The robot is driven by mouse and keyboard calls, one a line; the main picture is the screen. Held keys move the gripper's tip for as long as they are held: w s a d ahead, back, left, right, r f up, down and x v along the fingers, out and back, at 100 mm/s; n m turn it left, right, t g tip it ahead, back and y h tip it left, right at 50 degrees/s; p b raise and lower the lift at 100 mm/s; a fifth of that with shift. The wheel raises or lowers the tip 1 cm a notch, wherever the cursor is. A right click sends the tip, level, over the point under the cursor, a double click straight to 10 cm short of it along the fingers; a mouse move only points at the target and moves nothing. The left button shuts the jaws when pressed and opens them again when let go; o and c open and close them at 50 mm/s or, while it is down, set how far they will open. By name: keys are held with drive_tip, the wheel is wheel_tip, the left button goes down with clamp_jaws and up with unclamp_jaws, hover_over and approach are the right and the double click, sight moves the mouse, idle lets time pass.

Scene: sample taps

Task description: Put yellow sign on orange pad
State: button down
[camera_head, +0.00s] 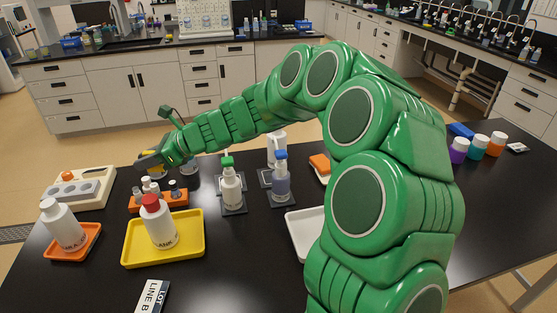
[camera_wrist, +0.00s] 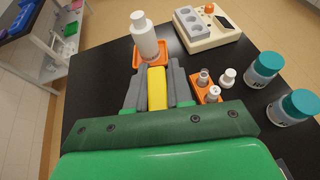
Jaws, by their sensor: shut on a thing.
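My gripper (camera_head: 150,160) is at the far left of the table, beyond the orange rack and the yellow tray. In the wrist view its grey fingers (camera_wrist: 156,78) are shut on a yellow thing (camera_wrist: 157,92), which looks like the yellow sign; its face and any lettering are not readable. An orange pad-like tray (camera_head: 88,246) stands at the table's left with a white bottle (camera_head: 63,226) on it. This tray also shows in the wrist view (camera_wrist: 136,63), just past the fingertips. Another orange-topped block (camera_head: 319,162) is partly hidden behind my arm.
A yellow tray (camera_head: 135,252) holds a red-capped bottle (camera_head: 158,222). An orange rack (camera_head: 192,198) with small vials is near my gripper. A cream device (camera_head: 100,183) stands at left. Two pump bottles (camera_head: 231,188) (camera_head: 280,183) stand mid-table. A label card (camera_head: 151,297) lies in front.

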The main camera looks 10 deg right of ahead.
drive_tip(key=w+d+m+t+h, duration=0.15)
drive_tip(key=w+d, duration=0.25)
drive_tip(key=d, duration=1)
drive_tip(key=w+d+m+t, duration=0.2)
drive_tip(key=w+d+t, duration=0.15)
drive_tip(key=d, duration=1.15)
drive_tip(key=s+d+f+m+t+h, duration=0.1)
drive_tip(key=s+d+m+t+h, duration=0.15)
drive_tip(key=d, duration=1.95)
hover_over(319, 161)
drive_tip(key=s, duration=0.1)
drive_tip(key=shift+m+g, duration=0.35)
drive_tip(key=shift+m, duration=0.05)
drive_tip(key=f, duration=1.3)
drive_tip(key=shift+s+a+f, duration=0.1)
drive_tip(key=shift+a+f, duration=0.1)
drive_tip(key=shift+f, duration=0.05)
drive_tip(key=shift+w+d+f, duration=0.2)
drive_tip(key=shift+w+f, duration=0.55)
drive_tip(key=shift+f, duration=1.65)
drive_tip(key=shift+f, duration=0.1)
